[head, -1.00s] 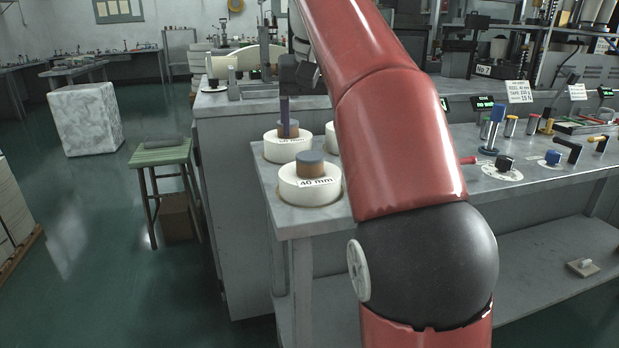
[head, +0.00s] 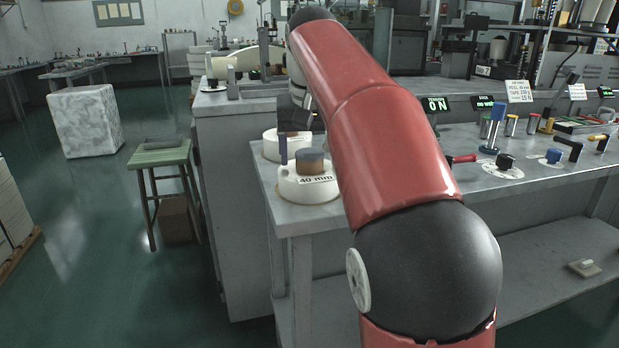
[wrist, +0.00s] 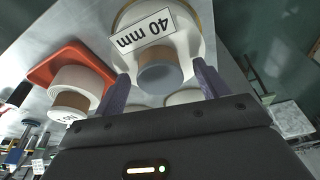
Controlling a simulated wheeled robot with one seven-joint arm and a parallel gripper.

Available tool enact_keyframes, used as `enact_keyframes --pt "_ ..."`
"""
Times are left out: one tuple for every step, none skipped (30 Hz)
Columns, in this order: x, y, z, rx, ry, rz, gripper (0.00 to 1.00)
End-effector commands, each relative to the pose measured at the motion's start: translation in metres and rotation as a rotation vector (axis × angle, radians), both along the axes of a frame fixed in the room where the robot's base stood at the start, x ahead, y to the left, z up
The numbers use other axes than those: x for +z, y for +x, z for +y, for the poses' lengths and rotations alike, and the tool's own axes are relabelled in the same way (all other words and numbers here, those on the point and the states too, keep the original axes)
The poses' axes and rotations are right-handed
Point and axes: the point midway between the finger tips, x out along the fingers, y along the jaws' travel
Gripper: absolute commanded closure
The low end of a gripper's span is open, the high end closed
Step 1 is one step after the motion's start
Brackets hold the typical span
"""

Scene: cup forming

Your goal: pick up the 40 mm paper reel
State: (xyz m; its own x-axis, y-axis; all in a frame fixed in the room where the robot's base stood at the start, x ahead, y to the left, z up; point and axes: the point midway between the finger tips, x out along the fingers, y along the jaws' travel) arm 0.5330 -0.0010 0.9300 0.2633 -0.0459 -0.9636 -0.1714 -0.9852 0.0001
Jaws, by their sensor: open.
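The 40 mm paper reel (head: 309,190) is a white roll with a brown core plug topped in grey. It lies flat on the near left corner of the metal bench (head: 315,219), its label facing me. My gripper (head: 298,149) is open above and around the plug, with one purple finger at its left; my arm hides part of the other side. In the wrist view, the reel (wrist: 190,43) is at the top, and its grey plug (wrist: 165,76) lies between the two spread fingers of my gripper (wrist: 160,70). Contact with the plug cannot be told.
Another white reel (head: 270,149) stands close behind. Levers and knobs (head: 505,161) line the bench at right.

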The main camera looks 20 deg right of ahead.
Motion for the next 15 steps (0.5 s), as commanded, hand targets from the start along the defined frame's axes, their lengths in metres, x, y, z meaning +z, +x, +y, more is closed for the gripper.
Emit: enact_keyframes --pt "0.0003 -0.0001 0.0 0.0 0.0 0.0 0.28" --pt "0.0004 -0.0001 0.0 0.0 0.0 0.0 0.32" --pt "0.0004 -0.0001 0.0 0.0 0.0 0.0 0.37" --pt "0.0004 -0.0001 0.0 0.0 0.0 0.0 0.41" --pt "0.0004 -0.0001 0.0 0.0 0.0 0.0 0.45" --pt "0.0004 -0.0001 0.0 0.0 0.0 0.0 0.5" --pt "0.0005 -0.0001 0.0001 0.0 0.0 0.0 0.54" --pt "0.0004 -0.0001 0.0 0.0 0.0 0.0 0.58" --pt "0.0005 -0.0001 0.0001 0.0 0.0 0.0 0.63" --pt "0.0005 -0.0001 0.0001 0.0 0.0 0.0 0.67" --pt "0.0005 -0.0001 0.0001 0.0 0.0 0.0 0.71" --pt "0.0005 -0.0001 0.0001 0.0 0.0 0.0 0.76" --pt "0.0005 -0.0001 0.0001 0.0 0.0 0.0 0.8" --pt "0.0005 -0.0001 0.0001 0.0 0.0 0.0 0.84" --pt "0.0005 -0.0001 0.0001 0.0 0.0 0.0 0.89"
